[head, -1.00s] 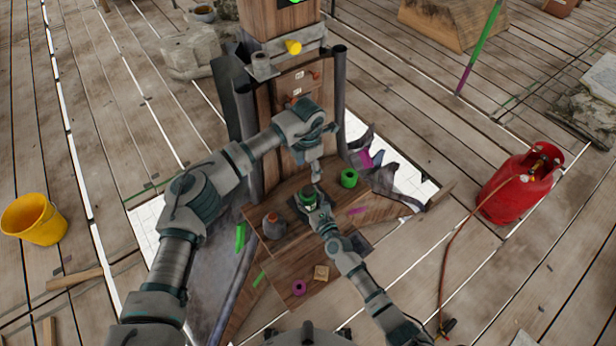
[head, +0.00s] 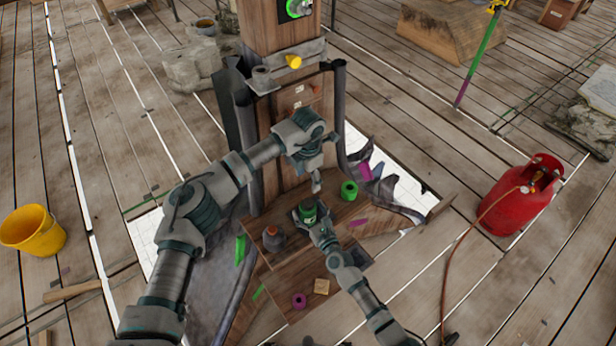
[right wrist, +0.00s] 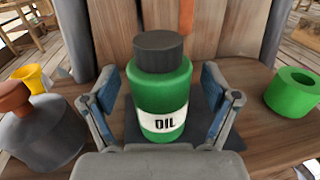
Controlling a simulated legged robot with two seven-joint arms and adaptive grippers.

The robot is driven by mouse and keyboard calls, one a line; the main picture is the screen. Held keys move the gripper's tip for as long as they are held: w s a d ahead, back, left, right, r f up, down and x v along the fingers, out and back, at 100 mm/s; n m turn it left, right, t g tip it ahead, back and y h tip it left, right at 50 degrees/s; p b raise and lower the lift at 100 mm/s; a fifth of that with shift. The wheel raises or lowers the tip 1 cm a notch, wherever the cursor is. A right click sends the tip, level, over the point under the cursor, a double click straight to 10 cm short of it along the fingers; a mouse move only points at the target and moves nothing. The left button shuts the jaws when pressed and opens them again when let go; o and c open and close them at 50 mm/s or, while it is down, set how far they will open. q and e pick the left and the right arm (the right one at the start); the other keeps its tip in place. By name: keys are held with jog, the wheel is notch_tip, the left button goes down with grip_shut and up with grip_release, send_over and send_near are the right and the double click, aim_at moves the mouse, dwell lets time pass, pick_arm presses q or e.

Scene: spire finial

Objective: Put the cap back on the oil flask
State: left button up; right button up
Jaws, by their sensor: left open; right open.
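The oil flask (right wrist: 161,92) is a green bottle with a white "OIL" label, upright on the wooden ledge. A dark grey cap (right wrist: 158,50) sits on top of it and looks level; whether it is fully seated I cannot tell. The flask also shows in the head view (head: 308,213). My right gripper (right wrist: 158,108) is open, with one finger on each side of the flask and visible gaps to it. My left gripper (head: 317,186) is open, above and just behind the flask in the head view. It does not show in the right wrist view.
A grey flask with an orange-brown top (right wrist: 40,130) stands left of the oil flask. A green ring (right wrist: 294,92) lies to the right. A purple ring (head: 299,300) and a small wooden block (head: 321,286) lie on the lower board. The wooden post (head: 290,120) rises behind.

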jog(key=v, duration=1.1)
jog(key=shift+s, duration=0.2)
jog(key=shift+d, duration=0.15)
